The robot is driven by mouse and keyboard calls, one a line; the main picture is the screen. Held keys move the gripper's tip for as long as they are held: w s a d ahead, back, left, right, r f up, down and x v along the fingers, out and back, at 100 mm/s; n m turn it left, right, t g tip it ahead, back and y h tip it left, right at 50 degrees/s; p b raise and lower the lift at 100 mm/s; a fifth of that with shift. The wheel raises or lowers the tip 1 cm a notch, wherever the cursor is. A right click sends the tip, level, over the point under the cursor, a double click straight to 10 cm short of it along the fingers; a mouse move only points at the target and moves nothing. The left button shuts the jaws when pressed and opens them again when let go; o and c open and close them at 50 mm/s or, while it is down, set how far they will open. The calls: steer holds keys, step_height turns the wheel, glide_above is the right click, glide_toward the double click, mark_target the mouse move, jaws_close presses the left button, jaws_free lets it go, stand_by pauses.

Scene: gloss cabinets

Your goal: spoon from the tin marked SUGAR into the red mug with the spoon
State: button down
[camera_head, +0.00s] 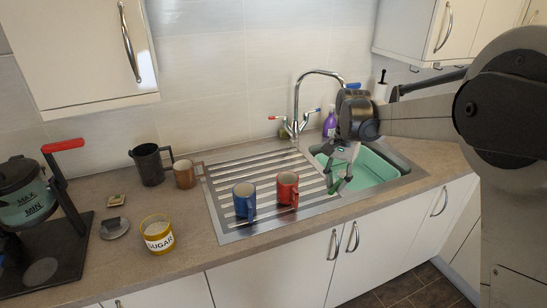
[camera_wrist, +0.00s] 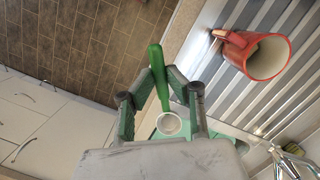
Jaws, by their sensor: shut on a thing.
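The red mug (camera_head: 288,188) stands upright on the metal draining board, and it also shows in the wrist view (camera_wrist: 265,58). The yellow tin marked SUGAR (camera_head: 158,238) stands open on the counter at the front left, with pale contents. My gripper (camera_head: 340,178) is to the right of the red mug, above the sink's near left edge. In the wrist view my gripper (camera_wrist: 160,78) is shut on the green handle of the spoon (camera_wrist: 159,82). The spoon's pale round bowl lies toward the palm; I cannot tell whether it holds anything.
A blue mug (camera_head: 243,203) stands left of the red mug on the draining board (camera_head: 232,235). A brown mug (camera_head: 184,175) and a black jug (camera_head: 150,166) stand behind. The sink holds a green basin (camera_head: 372,170). A tap (camera_head: 298,100) rises behind; a coffee maker (camera_head: 30,200) is far left.

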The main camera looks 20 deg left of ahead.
steer(key=s+a+r+m+p, duration=0.1)
steer(key=s+a+r, duration=0.1)
steer(key=a, duration=0.7)
steer(key=s+a+r+p, duration=0.1)
steer(key=a+r, duration=0.1)
steer(key=a, duration=0.7)
steer(key=f+t+y+b, duration=0.1)
steer(key=y+b, duration=0.3)
steer(key=f+m+t+y+b, duration=0.1)
steer(key=t+y+b, duration=0.1)
steer(key=y+b, duration=0.2)
steer(key=s+d+f+t+y+b, duration=0.1)
steer(key=f+t+y+b, duration=0.1)
steer(key=y, duration=0.3)
steer(key=shift+s+b, duration=0.1)
steer(key=shift+b, duration=0.8)
steer(key=shift+m+y+b, duration=0.3)
steer(key=shift+b, duration=0.2)
